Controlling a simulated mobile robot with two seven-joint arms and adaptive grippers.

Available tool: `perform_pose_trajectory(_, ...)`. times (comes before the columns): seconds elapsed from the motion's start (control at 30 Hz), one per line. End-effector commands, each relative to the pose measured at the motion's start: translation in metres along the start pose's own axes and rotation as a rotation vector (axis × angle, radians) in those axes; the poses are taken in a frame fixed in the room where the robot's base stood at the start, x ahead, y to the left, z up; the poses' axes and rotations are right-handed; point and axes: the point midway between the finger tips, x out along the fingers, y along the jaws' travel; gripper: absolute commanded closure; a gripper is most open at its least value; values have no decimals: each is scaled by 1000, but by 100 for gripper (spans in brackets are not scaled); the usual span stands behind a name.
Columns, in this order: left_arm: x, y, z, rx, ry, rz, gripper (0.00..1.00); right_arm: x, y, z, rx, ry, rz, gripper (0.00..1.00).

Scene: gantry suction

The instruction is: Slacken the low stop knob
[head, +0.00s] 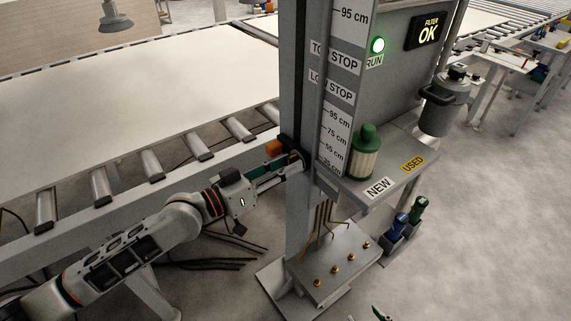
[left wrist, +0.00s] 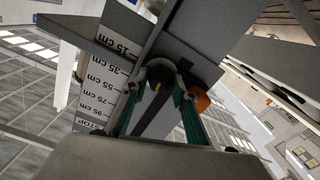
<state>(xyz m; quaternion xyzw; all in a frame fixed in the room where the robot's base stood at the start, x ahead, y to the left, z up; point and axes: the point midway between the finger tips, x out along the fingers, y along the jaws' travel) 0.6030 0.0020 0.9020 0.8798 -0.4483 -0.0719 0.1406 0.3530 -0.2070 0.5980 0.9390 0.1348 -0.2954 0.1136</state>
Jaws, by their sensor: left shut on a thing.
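My left gripper (head: 288,164) reaches to the side of the grey upright column, low on its scale. In the left wrist view the green-padded fingers of the left gripper (left wrist: 164,84) are shut on a dark round knob (left wrist: 159,74), with a small yellow mark, beside the centimetre scale (left wrist: 97,85). The fingers hide most of the knob. The label ending in "STOP" (head: 340,90) is on the column, partly covered by a rod. A green and dark tip of my right gripper (head: 381,314) shows at the bottom edge of the head view; its jaws are mostly out of frame.
An orange block (head: 273,147) sits close beside the left gripper. A roller conveyor (head: 150,165) with a large pale sheet (head: 120,85) runs at left. A shelf (head: 352,192) at right bears a green-capped filter (head: 366,150). A grey canister (head: 440,112) hangs beyond it.

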Motion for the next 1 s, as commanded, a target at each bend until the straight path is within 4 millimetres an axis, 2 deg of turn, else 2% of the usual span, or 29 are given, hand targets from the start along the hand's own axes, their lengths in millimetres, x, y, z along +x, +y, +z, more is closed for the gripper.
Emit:
perform_pose_trajectory(0.33, 0, 0, -1, -138, 1, 0, 95, -2, 0, -5, 4, 5, -2, 60)
perform_pose_trajectory(0.83, 0, 0, -1, -159, 1, 0, 95, 0, 3, -9, 4, 13, 4, 60)
perform_pose_trajectory(0.87, 0, 0, -1, -158, 1, 0, 68, 0, 3, -9, 4, 13, 4, 60)
perform_pose_trajectory(0.9, 0, 0, -1, -158, 1, 0, 58, 0, 3, -10, 4, 13, 5, 60)
perform_pose_trajectory(1.0, 0, 0, 0, -158, 1, 0, 56, 0, 4, -9, 4, 13, 5, 60)
